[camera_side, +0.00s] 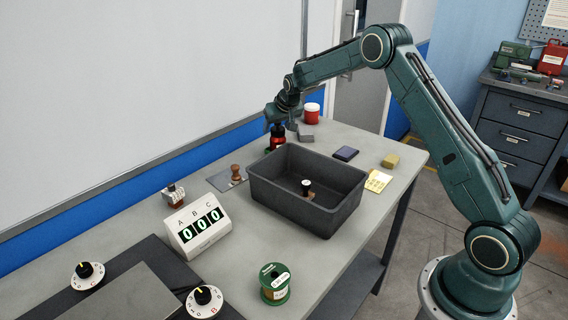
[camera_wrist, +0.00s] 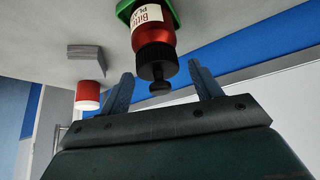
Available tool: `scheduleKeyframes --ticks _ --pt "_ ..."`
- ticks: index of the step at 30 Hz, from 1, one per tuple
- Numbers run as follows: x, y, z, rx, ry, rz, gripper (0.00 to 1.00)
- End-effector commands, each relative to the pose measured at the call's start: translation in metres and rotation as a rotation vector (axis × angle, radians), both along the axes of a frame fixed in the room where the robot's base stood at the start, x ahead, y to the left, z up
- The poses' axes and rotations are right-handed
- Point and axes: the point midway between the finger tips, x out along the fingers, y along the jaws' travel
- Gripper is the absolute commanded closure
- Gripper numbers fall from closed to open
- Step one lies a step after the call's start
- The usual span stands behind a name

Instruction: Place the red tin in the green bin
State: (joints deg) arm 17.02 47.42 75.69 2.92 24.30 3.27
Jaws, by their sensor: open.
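A red tin with a white top (camera_side: 311,113) stands at the far end of the table; it also shows in the wrist view (camera_wrist: 88,96). My gripper (camera_side: 279,122) is open and empty to the left of it, over a red bottle with a black cap (camera_side: 277,140). In the wrist view my fingers (camera_wrist: 161,72) are on either side of the bottle's cap (camera_wrist: 157,62), apart from it. A green edge (camera_wrist: 127,10) shows beside the bottle's base, its kind unclear. The only bin I see is dark grey (camera_side: 262,193), in the table's middle.
A grey block (camera_side: 304,134) lies between bottle and tin. In the bin is a small dark-topped object (camera_side: 306,187). A stamp (camera_side: 236,172), display box (camera_side: 197,228), dark flat item (camera_side: 346,153), yellow sponge (camera_side: 390,160) and green spool (camera_side: 274,285) stand around it.

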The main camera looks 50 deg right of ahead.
Motion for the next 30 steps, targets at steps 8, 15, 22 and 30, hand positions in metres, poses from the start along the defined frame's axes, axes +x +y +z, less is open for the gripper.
scheduleKeyframes --ticks 8,15,22,30 --pt "-0.007 0.003 0.022 0.0 -0.001 0.0 0.36" --pt "-0.024 0.01 0.05 -0.002 -0.004 0.0 0.36" --pt "-0.04 0.016 0.078 -0.002 -0.004 0.001 0.36" --pt "-0.056 0.023 0.103 -0.001 -0.002 0.001 0.36"
